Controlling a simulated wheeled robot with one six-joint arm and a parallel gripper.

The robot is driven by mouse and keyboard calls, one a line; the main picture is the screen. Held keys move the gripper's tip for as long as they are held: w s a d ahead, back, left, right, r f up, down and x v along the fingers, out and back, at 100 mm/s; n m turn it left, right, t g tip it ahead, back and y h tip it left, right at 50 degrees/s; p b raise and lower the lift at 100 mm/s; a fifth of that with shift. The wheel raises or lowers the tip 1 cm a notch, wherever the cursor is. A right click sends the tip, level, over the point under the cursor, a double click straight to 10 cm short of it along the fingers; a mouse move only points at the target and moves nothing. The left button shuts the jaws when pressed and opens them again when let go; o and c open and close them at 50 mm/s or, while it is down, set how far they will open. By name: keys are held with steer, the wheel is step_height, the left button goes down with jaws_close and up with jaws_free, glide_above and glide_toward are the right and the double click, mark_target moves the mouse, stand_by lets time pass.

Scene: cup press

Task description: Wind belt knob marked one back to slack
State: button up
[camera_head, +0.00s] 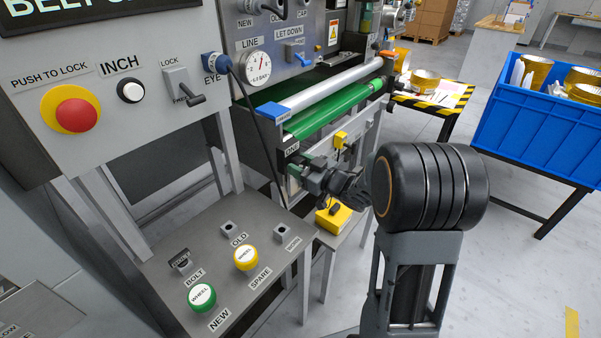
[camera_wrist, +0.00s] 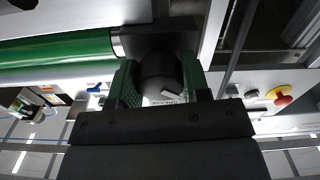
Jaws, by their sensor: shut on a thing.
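The belt knob shows in the wrist view as a dark round knob (camera_wrist: 158,72) between the green-padded fingers. My gripper (camera_wrist: 160,88) is shut on it. In the head view my gripper (camera_head: 308,177) reaches the machine's side just below a small label reading ONE (camera_head: 292,148), at the near end of the green belt roller (camera_head: 330,112). The knob is hidden there behind my gripper and wrist. I cannot tell the knob's turn angle.
A yellow block (camera_head: 340,137) sits on the machine frame close above my wrist, and a yellow box (camera_head: 333,217) lies below it. A grey stand (camera_head: 215,262) with wheels marked new and spare is at lower left. A blue crate (camera_head: 535,125) stands at right.

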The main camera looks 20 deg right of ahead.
steer(key=n+b, duration=0.4)
steer(key=shift+f+n, duration=0.15)
steer(key=shift+n, duration=0.25)
steer(key=shift+n+b, duration=0.7)
steer(key=shift+n, duration=0.1)
steer(key=o, duration=0.9)
steer(key=shift+o, duration=0.2)
steer(key=p+v, duration=0.2)
steer(key=v, duration=1.1)
steer(key=shift+s+d, duration=0.3)
